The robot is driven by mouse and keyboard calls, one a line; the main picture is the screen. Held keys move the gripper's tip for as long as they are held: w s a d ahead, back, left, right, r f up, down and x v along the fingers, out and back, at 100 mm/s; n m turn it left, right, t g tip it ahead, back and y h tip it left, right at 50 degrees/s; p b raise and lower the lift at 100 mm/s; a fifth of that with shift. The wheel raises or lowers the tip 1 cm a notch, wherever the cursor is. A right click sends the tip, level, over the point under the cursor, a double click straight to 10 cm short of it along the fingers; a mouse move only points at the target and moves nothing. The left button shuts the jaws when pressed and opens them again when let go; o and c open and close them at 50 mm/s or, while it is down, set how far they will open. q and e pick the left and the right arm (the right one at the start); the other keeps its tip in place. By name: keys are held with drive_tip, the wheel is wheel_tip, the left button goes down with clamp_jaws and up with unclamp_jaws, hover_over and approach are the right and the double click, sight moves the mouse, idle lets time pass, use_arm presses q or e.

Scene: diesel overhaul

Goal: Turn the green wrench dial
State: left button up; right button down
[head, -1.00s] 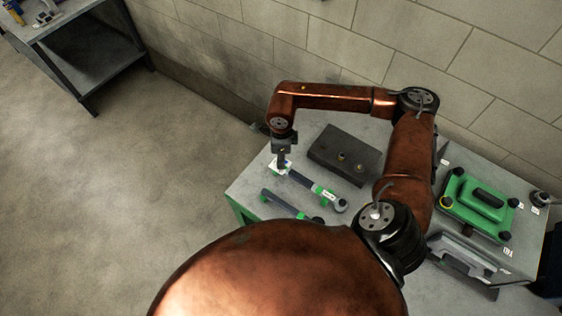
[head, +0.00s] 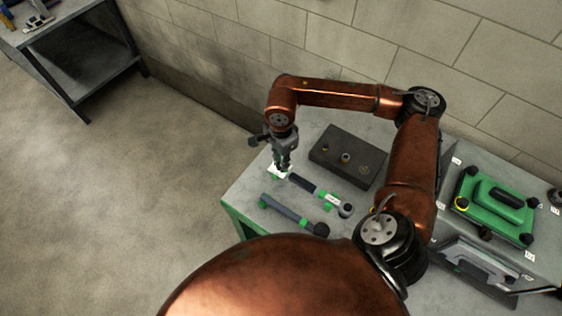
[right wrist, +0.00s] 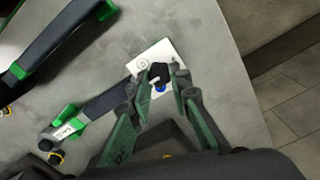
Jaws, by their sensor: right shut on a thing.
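My right gripper (head: 282,170) points down at the left end of the nearer-to-block wrench (head: 306,184), which has a dark handle and a green, white-labelled part. In the right wrist view this wrench (right wrist: 100,105) runs up to a small black dial (right wrist: 158,72) with a white mark, over a white card (right wrist: 150,60). The green fingers (right wrist: 160,88) are shut around this dial; a bit of blue shows beside it. Fingers partly hide the contact. A second wrench (head: 284,209) with green ends lies parallel, apart from the gripper. My left gripper is out of view.
A dark block (head: 347,155) with round fittings stands just behind the wrench. A green case (head: 492,205) with black corner knobs is at the right. Bare tabletop (head: 240,190) lies left of the wrenches. A wall runs behind; another bench (head: 75,50) stands far left.

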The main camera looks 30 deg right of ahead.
idle(0.4)
drive_tip(key=c, duration=1.8)
unclamp_jaws()
drive_tip(key=shift+o, duration=0.2)
wheel_tip(320, 180, up, 12)
